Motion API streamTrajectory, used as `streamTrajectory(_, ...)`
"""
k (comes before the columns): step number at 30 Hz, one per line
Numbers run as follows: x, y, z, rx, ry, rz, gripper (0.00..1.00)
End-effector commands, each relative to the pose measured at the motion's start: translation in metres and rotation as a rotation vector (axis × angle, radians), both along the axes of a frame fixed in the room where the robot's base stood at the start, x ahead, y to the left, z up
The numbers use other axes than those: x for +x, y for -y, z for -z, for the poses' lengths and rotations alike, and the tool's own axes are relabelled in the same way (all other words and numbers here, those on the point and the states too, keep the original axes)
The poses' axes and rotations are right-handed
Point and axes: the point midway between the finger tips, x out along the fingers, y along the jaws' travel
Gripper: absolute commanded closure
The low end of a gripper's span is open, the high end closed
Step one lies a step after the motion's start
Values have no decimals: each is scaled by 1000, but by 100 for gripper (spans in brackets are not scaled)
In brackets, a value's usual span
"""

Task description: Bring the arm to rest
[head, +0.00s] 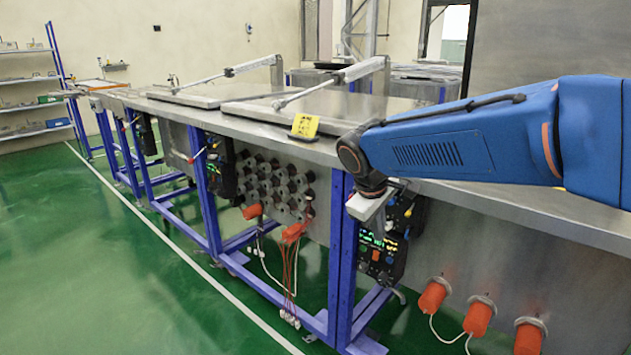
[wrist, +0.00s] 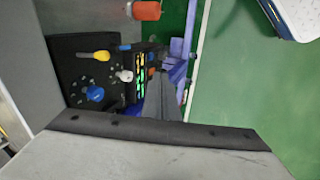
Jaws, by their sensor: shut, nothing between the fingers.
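My blue arm (head: 450,140) reaches in from the right in the head view, over the front edge of the metal bench. My gripper (head: 368,206) hangs below its dark wrist joint, beside a blue frame post and just in front of a black control box (head: 383,245). It is shut and holds nothing. Its fingers show only small in the head view. In the wrist view, the control box (wrist: 110,75) with its knobs lies close beyond the grey gripper body.
The metal bench (head: 240,115) carries flat lids with pneumatic arms (head: 330,83). A yellow sign (head: 305,126) stands at its edge. Orange plugs with white cables (head: 433,297) stick out of the front panel. The green floor (head: 90,260) on the left is clear.

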Motion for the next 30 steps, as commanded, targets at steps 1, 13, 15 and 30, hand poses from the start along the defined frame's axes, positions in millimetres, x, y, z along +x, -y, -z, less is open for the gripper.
streamTrajectory(1, -15, 11, -2, 26, 11, 32, 100)
streamTrajectory(13, -125, 62, 10, 229, 83, 277, 100)
streamTrajectory(15, -144, 67, 15, 264, 97, 321, 100)
streamTrajectory(30, -244, 80, 57, 475, 195, 572, 100)
